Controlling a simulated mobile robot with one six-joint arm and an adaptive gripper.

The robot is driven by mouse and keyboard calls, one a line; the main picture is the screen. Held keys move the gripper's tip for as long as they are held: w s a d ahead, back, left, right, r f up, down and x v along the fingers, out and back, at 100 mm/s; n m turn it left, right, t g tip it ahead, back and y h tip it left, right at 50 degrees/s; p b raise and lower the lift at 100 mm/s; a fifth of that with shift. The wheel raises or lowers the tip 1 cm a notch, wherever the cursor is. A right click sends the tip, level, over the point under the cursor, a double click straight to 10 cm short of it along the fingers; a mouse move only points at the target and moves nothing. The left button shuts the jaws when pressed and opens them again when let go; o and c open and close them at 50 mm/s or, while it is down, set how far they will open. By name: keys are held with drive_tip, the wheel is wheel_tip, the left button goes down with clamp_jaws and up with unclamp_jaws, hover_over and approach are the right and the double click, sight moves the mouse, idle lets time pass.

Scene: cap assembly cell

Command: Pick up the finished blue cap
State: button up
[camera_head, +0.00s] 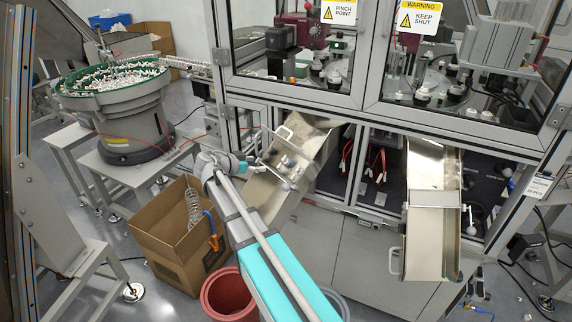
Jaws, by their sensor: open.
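I cannot make out a finished blue cap in the head view. My arm reaches up from the bottom edge and bends at a grey and teal wrist. My gripper (281,166) is small and partly lost against the left metal chute (262,196), over its middle. Its fingers are hard to make out and look open. Small pale shapes show there, and I cannot tell whether they are caps or gripper parts. My arm hides part of the chute's lower end.
A right metal chute (432,245) slopes from the framed machine with glass doors (290,85). A cardboard box (165,235) and red bin (229,295) stand below the left chute. A bowl feeder (125,110) stands at the left. Open floor lies between feeder and machine.

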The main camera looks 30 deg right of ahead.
drive_tip(key=b, duration=0.3)
approach(285, 161)
drive_tip(key=x, duration=0.3)
drive_tip(key=shift+d+f, duration=0.25)
drive_tip(key=shift+f, duration=0.2)
drive_tip(key=shift+w+d+f, duration=0.15)
drive_tip(key=shift+d, duration=0.55)
drive_tip(key=shift+d, duration=0.1)
drive_tip(key=shift+w+b+x, duration=0.15)
drive_tip(key=shift+b+x, duration=0.35)
drive_tip(key=shift+x, duration=0.75)
drive_tip(key=shift+w+b+x, duration=0.15)
drive_tip(key=shift+b+x, duration=0.35)
drive_tip(key=shift+x, duration=0.75)
drive_tip(key=c, duration=0.8)
